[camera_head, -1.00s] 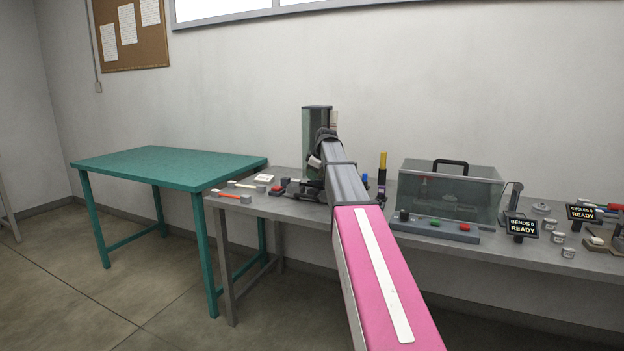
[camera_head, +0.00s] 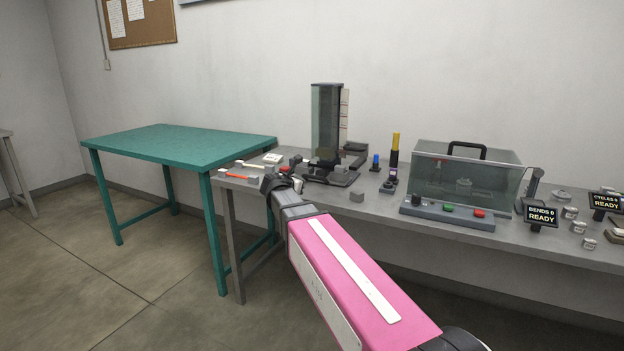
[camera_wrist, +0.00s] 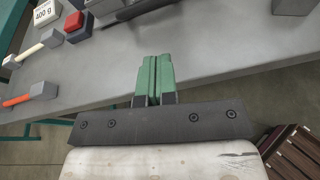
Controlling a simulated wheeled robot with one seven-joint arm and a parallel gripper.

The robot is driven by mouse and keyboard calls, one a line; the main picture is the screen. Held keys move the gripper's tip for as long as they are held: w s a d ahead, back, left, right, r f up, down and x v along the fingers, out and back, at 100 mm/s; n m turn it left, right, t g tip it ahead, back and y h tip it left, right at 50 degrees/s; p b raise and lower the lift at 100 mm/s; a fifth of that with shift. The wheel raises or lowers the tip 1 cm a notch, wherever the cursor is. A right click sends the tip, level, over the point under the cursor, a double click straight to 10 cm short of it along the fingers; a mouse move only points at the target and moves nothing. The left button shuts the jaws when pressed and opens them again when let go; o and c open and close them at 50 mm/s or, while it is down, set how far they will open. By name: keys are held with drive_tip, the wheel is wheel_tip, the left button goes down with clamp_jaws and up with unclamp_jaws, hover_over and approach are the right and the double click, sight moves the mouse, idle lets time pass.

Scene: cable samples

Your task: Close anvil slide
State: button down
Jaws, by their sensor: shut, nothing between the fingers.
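A tall clear-guarded tester (camera_head: 326,115) stands on the grey bench. A dark base (camera_head: 342,180) sticks out at its foot, and the anvil slide seems to be part of it. At this size I cannot tell how far the slide is out. My gripper's green fingers (camera_wrist: 154,78) are together with nothing between them, at the bench's front edge in the wrist view. In the head view my dark wrist (camera_head: 278,184) is to the left of the tester and in front of it, and it hides the fingertips.
A 400 g label (camera_wrist: 45,12), a red block (camera_wrist: 76,24) and rods with white (camera_wrist: 35,48) and orange (camera_wrist: 18,100) handles lie left of my fingers. A clear box (camera_head: 465,180) stands farther right.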

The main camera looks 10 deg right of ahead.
drive_tip(key=s+a+n+t, duration=0.1)
drive_tip(key=a+n, duration=0.1)
approach(313, 177)
drive_tip(key=x, duration=0.7)
drive_tip(key=shift+w+d+f, duration=0.15)
drive_tip(key=shift+w+d, duration=0.05)
drive_tip(key=shift+r+x, duration=0.2)
drive_tip(key=shift+x, duration=0.8)
drive_tip(key=shift+r+x, duration=0.25)
drive_tip(key=shift+x, duration=0.75)
drive_tip(key=shift+w+r, duration=0.1)
drive_tip(key=shift+w, duration=0.05)
